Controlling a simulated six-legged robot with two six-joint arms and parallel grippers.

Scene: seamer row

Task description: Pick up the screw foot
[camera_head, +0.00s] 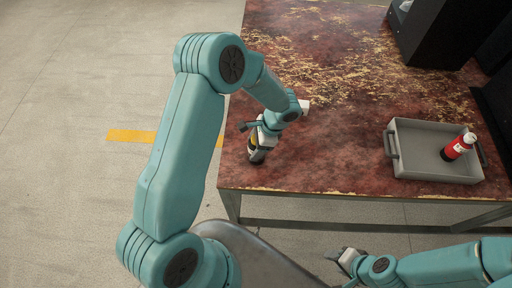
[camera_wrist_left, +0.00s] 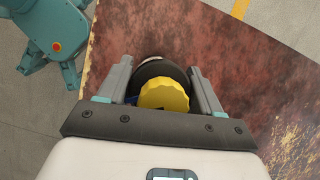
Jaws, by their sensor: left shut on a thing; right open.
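The screw foot (camera_head: 256,156), a round black piece with a yellow part, is at the left front part of the rust-red table. My left gripper (camera_head: 258,146) is shut on it from above. In the left wrist view the yellow ribbed knob (camera_wrist_left: 164,96) and dark round body of the screw foot sit between the two fingers of the left gripper (camera_wrist_left: 160,72). Whether its underside touches the table is hidden. My right gripper (camera_head: 343,260) is open and empty, low in front of the table, away from the screw foot.
The worn table (camera_head: 320,120) has a wide clear middle. A grey tray (camera_head: 398,154) with a red and white bottle (camera_head: 459,146) in it stands at the right front. A black box-like unit (camera_head: 440,32) stands at the back right. Yellow tape (camera_head: 131,136) marks the floor at left.

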